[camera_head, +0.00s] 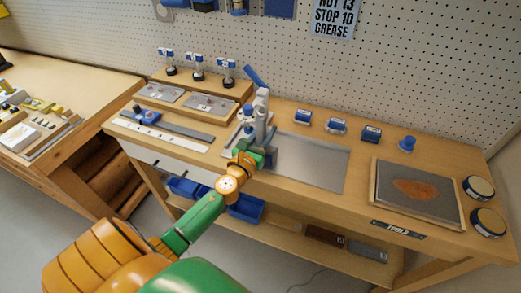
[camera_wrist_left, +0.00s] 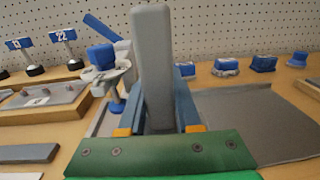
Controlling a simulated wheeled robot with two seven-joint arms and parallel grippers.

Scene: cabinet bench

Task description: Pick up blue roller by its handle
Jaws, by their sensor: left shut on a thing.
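My left gripper (camera_head: 266,152) is at the middle of the bench, in front of a grey and blue press-like device (camera_head: 247,116). In the left wrist view its two blue-grey fingers (camera_wrist_left: 162,108) are shut on a grey upright bar (camera_wrist_left: 153,55), which rises toward the camera. The bar hides much of what is behind it. I cannot tell if it is the blue roller's handle; no blue roller head shows clearly on it. A small blue tool (camera_head: 137,112) lies on the left strip; I cannot tell if it is a roller. My right gripper is not in view.
A flat grey plate (camera_head: 318,163) lies right of the gripper. Several blue blocks (camera_head: 336,126) and a blue knob (camera_head: 407,143) stand behind it. A framed tray with a brown patch (camera_head: 378,205) is at the right. Wooden holders (camera_head: 228,104) stand at the back left.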

